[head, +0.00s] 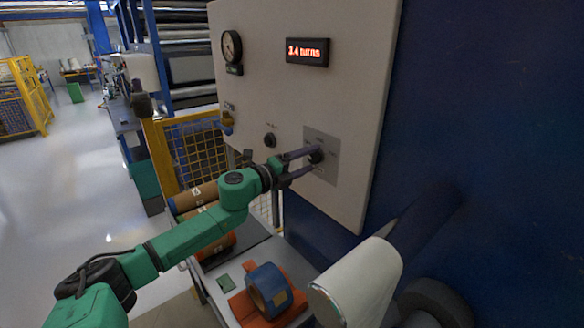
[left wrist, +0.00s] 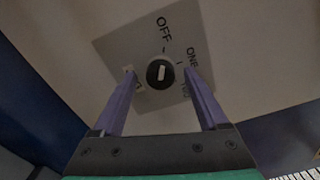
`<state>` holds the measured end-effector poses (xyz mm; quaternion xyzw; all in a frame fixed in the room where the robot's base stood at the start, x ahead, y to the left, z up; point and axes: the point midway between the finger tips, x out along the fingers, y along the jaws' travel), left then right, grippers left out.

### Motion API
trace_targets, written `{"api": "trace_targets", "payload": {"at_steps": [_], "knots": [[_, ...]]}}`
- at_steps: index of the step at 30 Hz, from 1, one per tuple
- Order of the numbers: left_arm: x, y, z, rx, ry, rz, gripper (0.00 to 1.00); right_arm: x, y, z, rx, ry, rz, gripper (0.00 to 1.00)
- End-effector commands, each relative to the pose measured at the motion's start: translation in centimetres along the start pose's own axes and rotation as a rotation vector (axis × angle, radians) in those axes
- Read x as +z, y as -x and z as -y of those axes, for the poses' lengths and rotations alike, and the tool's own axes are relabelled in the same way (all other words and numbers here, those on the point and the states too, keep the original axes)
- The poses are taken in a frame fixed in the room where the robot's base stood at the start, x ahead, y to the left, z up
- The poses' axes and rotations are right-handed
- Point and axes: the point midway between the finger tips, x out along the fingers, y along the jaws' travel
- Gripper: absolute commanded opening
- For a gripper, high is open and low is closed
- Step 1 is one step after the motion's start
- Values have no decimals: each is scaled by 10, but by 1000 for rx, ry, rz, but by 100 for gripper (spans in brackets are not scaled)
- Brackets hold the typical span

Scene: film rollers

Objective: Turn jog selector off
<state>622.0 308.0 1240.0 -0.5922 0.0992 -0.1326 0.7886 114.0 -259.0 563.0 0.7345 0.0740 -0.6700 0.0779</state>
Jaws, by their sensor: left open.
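The jog selector (head: 317,155) is a round black knob on a grey label plate (head: 325,140) on the pale panel. In the left wrist view the selector (left wrist: 160,72) has a short white mark, roughly upright in the picture. The plate (left wrist: 120,45) reads OFF above the knob and ONE and another label at its right; a label at the left is partly hidden. My left gripper (head: 306,161) is open, its purple fingers at the plate, one on each side of the knob. I cannot tell whether they touch it. My right gripper is not in view.
The panel also carries a gauge (head: 232,47), a display (head: 307,51) reading 3.4 turns, a black knob (head: 270,140) and a yellow-based control (head: 228,123). Below are a blue roll (head: 268,290) on an orange base and a large white roller (head: 362,283).

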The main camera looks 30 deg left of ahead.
Motion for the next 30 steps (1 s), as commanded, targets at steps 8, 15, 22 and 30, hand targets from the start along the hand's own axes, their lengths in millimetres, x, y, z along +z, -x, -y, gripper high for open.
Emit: {"api": "trace_targets", "payload": {"at_steps": [8,15,22,30], "knots": [[-1,36,-9,6,2,1,76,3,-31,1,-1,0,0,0],[-3,60,-4,3,5,-6,76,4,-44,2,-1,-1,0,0],[-3,83,-3,5,0,-5,76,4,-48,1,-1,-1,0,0],[-1,132,1,0,3,-2,76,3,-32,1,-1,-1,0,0]]}}
